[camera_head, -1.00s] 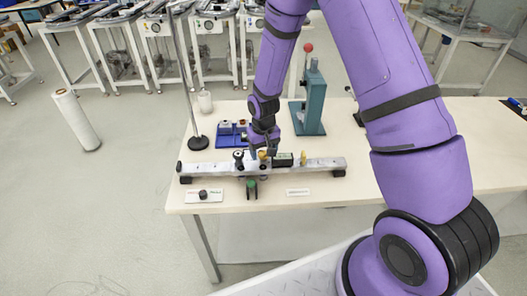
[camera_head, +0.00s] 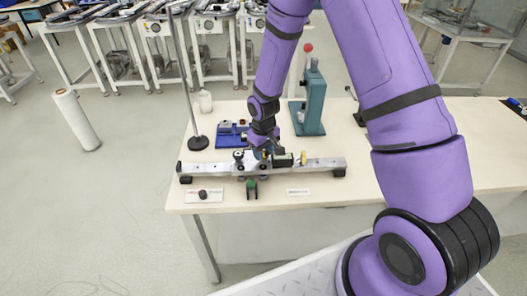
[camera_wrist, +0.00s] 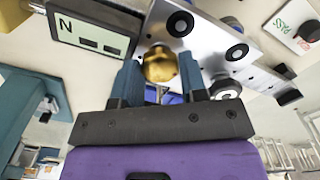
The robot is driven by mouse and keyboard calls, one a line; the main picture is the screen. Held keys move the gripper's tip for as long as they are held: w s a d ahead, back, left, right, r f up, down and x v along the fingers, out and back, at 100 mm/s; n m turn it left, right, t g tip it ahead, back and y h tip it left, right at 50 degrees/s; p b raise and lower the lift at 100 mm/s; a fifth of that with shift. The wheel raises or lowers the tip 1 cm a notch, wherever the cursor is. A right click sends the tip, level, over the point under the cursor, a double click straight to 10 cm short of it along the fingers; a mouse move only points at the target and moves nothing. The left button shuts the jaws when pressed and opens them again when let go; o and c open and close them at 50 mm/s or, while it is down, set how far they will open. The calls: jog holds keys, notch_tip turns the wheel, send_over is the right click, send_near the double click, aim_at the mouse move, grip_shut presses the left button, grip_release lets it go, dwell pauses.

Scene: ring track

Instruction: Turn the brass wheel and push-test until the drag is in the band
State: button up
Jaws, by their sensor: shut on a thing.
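The brass wheel (camera_wrist: 160,65) sits between the two teal fingers of my gripper (camera_wrist: 157,84) in the wrist view, and my gripper is shut on it. The wheel is on a silver carriage plate (camera_wrist: 208,40) with black rollers. In the head view my gripper (camera_head: 262,152) reaches down to the carriage on the silver rail (camera_head: 325,164), and it hides the wheel. A force display marked N (camera_wrist: 92,36) stands beside the wheel; its reading is not legible. It also shows as a small dark box (camera_head: 283,160) in the head view.
A card (camera_head: 212,198) with a dark knob on it and a white label (camera_head: 298,192) lie at the table's front. Behind the rail stand a blue tray (camera_head: 226,138), a teal press (camera_head: 311,105) and a rod stand (camera_head: 198,142). The table's right side is mostly clear.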

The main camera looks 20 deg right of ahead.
jog(key=shift+n, duration=0.3)
jog(key=o, duration=0.9)
notch_tip(320, 180, up, 11)
jog(key=shift+f, duration=0.1)
dwell(0.4)
